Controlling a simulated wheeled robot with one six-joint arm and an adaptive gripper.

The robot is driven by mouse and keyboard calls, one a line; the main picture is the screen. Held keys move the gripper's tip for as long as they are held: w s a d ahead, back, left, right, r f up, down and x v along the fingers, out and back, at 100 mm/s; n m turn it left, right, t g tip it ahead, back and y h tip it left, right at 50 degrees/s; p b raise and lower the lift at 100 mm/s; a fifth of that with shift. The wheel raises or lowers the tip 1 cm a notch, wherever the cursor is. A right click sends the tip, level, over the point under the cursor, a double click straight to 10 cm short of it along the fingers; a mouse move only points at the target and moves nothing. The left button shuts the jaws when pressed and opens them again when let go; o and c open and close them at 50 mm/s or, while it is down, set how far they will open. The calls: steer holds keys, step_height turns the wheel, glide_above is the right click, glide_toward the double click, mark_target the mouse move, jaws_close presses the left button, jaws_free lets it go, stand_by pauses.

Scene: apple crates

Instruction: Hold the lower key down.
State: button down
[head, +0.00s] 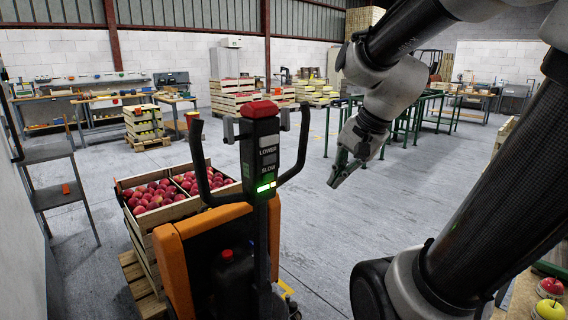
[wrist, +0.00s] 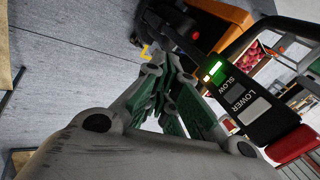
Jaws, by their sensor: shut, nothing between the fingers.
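The pallet truck's control head (head: 264,150) stands upright left of centre in the head view, with a red top and LOWER and SLOW labels. The lower key (head: 268,141) looks like a grey patch by the LOWER label; in the wrist view the lower key (wrist: 256,110) is a grey patch at right. My gripper (head: 336,181) is shut and empty, right of the control head and apart from it. In the wrist view my gripper (wrist: 160,65) points past the head, which lies to its right. Nothing touches the key.
Curved black handles (head: 300,150) flank the control head. The truck's orange body (head: 190,265) is below it. A crate of red apples (head: 155,222) stands behind at left. Green-framed tables (head: 440,108) are farther back right. The grey floor between is clear.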

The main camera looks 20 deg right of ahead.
mark_target(269, 159)
steer(key=w+r+m+t, duration=0.2)
steer(key=w+m, duration=0.2)
steer(key=m, duration=0.6)
steer(key=w+a+r+m+t+y, duration=0.1)
steer(key=w+m, duration=0.4)
steer(key=m, duration=0.5)
steer(key=shift+r+m+t, duration=0.4)
steer(key=shift+r, duration=0.35)
steer(key=shift+w, duration=0.1)
steer(key=w+r+x, duration=0.2)
steer(key=x, duration=1)
steer(key=shift+w+a+f, duration=0.25)
steer(key=shift+a, duration=0.15)
